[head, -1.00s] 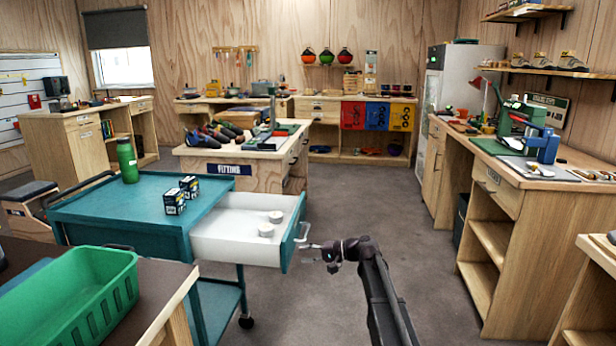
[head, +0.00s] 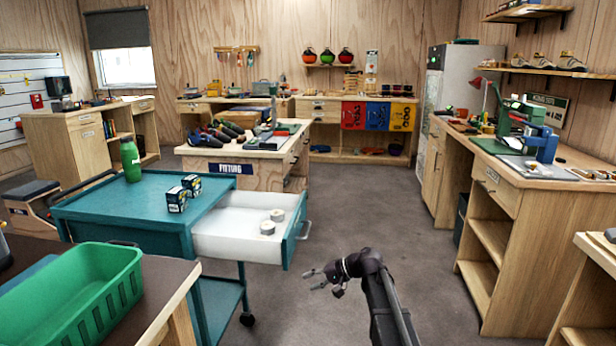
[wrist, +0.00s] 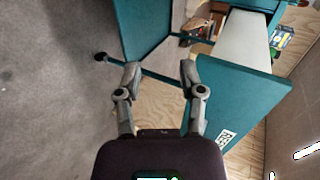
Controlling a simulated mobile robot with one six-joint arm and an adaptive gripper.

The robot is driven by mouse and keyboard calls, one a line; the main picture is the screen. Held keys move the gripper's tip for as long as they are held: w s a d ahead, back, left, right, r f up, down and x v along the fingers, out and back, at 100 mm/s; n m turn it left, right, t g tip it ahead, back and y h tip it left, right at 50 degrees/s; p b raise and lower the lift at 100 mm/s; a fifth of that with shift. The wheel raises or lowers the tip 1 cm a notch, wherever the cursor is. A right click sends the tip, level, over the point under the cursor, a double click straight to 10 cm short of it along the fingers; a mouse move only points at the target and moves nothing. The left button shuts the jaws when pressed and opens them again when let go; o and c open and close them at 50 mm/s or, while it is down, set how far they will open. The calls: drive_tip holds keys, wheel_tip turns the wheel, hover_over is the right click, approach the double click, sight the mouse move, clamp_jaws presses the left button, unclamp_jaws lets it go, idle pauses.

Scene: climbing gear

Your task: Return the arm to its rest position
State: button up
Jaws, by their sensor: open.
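My gripper (head: 314,280) is open and empty in the head view. It hangs over the bare floor, a little right of and lower in the picture than the open drawer's front. In the wrist view my gripper (wrist: 159,76) shows two spread fingers with nothing between them. My arm reaches up from the bottom edge of the head view. The teal cart (head: 95,222) has its white drawer (head: 225,247) pulled out to the right. The drawer front (wrist: 245,97) also shows in the wrist view, apart from the fingers.
A green bottle (head: 131,160) and two small boxes (head: 176,199) stand on the cart. A green crate (head: 75,300) sits on the table at front left. A wooden workbench (head: 510,235) is at right. The grey floor (head: 390,225) between is clear.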

drive_tip(key=s+d+f+g+h, duration=0.1)
drive_tip(key=s+d+f+h, duration=0.3)
drive_tip(key=s, duration=0.4)
drive_tip(key=s+d+f+n+h, duration=0.1)
drive_tip(key=s+d+f+h, duration=0.25)
drive_tip(key=s+d, duration=0.35)
drive_tip(key=s+d+f+g+h, duration=0.15)
drive_tip(key=s+d+h, duration=0.35)
drive_tip(key=s, duration=0.5)
wheel_tip(320, 180, up, 31)
drive_tip(key=w+p, duration=0.1)
drive_tip(key=p, duration=3)
drive_tip(key=shift+a+t+p, duration=0.2)
drive_tip(key=shift+t+p, duration=0.15)
drive_tip(key=shift+p, duration=0.05)
drive_tip(key=shift+s+f, duration=0.1)
